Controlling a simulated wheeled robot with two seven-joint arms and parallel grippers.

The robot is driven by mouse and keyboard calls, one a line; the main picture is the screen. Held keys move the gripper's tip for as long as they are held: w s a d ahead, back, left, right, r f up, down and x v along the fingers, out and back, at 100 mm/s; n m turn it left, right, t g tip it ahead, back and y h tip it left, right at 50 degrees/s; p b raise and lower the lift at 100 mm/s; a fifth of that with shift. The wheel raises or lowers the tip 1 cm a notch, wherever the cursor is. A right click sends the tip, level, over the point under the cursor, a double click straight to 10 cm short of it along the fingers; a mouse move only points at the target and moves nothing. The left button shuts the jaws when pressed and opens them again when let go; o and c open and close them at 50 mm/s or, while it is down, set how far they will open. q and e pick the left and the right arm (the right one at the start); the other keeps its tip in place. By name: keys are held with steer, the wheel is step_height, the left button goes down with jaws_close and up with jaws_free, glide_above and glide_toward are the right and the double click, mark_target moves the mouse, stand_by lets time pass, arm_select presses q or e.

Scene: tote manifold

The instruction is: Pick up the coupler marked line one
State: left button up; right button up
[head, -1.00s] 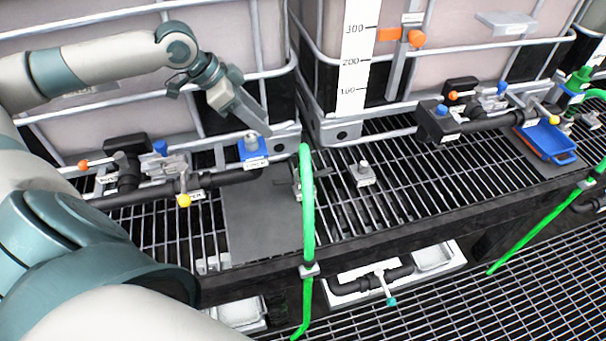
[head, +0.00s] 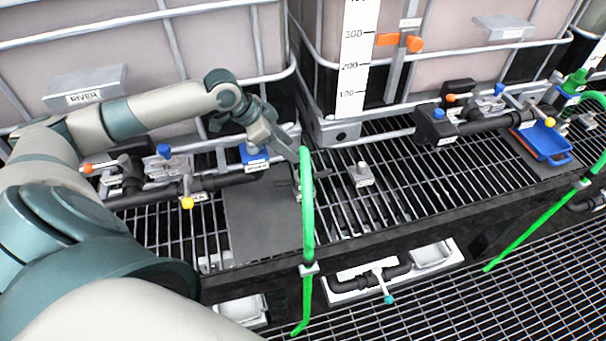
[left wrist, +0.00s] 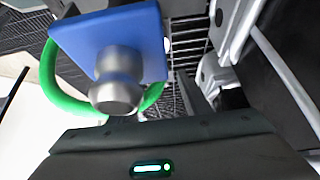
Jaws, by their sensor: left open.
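A green hose (head: 307,220) arches up over the shelf's front edge in the head view. At its upper end a small grey metal fitting (head: 297,186) is partly hidden behind the hose. No mark reading line one is legible. My left gripper (head: 294,152) is open, just left of and above the hose's top, beside a blue block (head: 254,160) with a metal knob. In the left wrist view, a blue plate (left wrist: 143,40) with a round metal knob (left wrist: 117,85) is close to the camera, with the green hose (left wrist: 60,95) behind it. My right gripper is not in view.
A grey block with a knob (head: 362,175) stands on the grating. A dark plate (head: 258,225) lies left of the hose. Valve piping (head: 215,184) runs along the left. A blue tray (head: 545,144) is at right. Caged tanks (head: 225,45) stand behind.

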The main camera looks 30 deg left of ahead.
mark_target(302, 159)
arm_select(q)
steer(key=shift+f, duration=0.15)
steer(key=shift+p+x, duration=0.75)
steer(key=shift+x, duration=2.15)
steer(key=shift+w, duration=0.1)
jaws_close()
